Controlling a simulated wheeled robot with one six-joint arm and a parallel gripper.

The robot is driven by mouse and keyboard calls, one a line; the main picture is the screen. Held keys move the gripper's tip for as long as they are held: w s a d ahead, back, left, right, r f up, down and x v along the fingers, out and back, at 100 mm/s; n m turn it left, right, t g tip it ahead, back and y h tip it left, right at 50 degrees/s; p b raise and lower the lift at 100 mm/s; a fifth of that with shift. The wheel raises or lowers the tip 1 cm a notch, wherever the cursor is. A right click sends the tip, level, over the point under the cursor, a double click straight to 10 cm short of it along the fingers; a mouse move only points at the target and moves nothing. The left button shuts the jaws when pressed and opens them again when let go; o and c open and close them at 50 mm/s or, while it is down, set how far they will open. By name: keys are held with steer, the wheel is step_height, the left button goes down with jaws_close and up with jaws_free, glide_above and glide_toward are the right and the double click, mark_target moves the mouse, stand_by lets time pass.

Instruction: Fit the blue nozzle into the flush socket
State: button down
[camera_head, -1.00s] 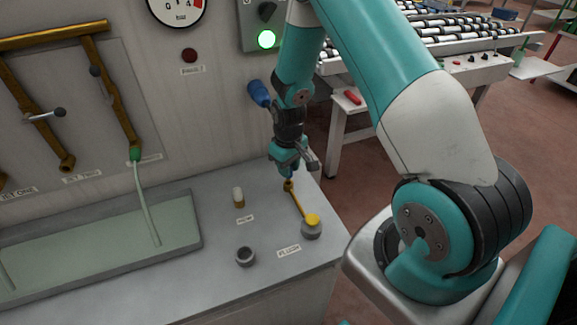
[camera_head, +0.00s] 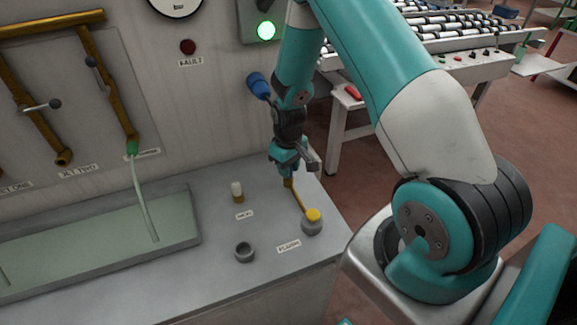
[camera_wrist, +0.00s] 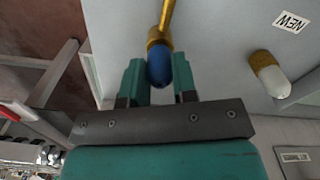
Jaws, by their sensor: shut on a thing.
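My gripper (camera_head: 288,175) is low over the right end of the grey bench. In the wrist view its fingers (camera_wrist: 160,82) are shut on the blue nozzle (camera_wrist: 159,68), which has a rounded blue end and a brass collar. A thin brass rod (camera_head: 297,197) runs from the gripper down to a yellow-topped grey socket (camera_head: 312,228); I cannot tell whether they join. An open grey socket (camera_head: 245,253) is to the left. The "FLUSH" label (camera_head: 289,246) lies between the two sockets, closer to the yellow-topped one. In the head view the blue end is hidden by the fingers.
A white-tipped brass nozzle (camera_head: 237,191) stands by the "NEW" label (camera_head: 244,215). A shallow green tray (camera_head: 90,248) with a hose fills the left bench. A blue knob (camera_head: 258,85) juts from the wall panel. The bench's right edge is close to the yellow-topped socket.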

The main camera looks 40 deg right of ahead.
steer(key=shift+f, duration=0.4)
steer(key=c, duration=0.8)
jaws_free()
step_height(320, 180, up, 17)
steer(key=b, duration=0.3)
steer(key=shift+r, duration=0.2)
steer(key=s+a+r+n+y, duration=0.1)
steer(key=s+a+r, duration=0.2)
steer(key=a, duration=0.3)
steer(key=s+a+r+n+y, duration=0.1)
steer(key=s+a+r, duration=0.2)
steer(key=a, duration=0.3)
steer(key=s+a+r+n, duration=0.1)
steer(key=s+a, duration=0.2)
steer(key=s, duration=0.2)
steer(key=s+a+r+n+y, duration=0.1)
steer(key=s+a+r, duration=0.1)
steer(key=s+a, duration=0.2)
steer(key=s+a+r+n+y, duration=0.1)
steer(key=s+a, duration=0.2)
steer(key=s, duration=0.4)
steer(key=shift+s+a+r+n, duration=0.2)
steer(key=shift+r+n, duration=0.1)
steer(key=shift+n, duration=0.1)
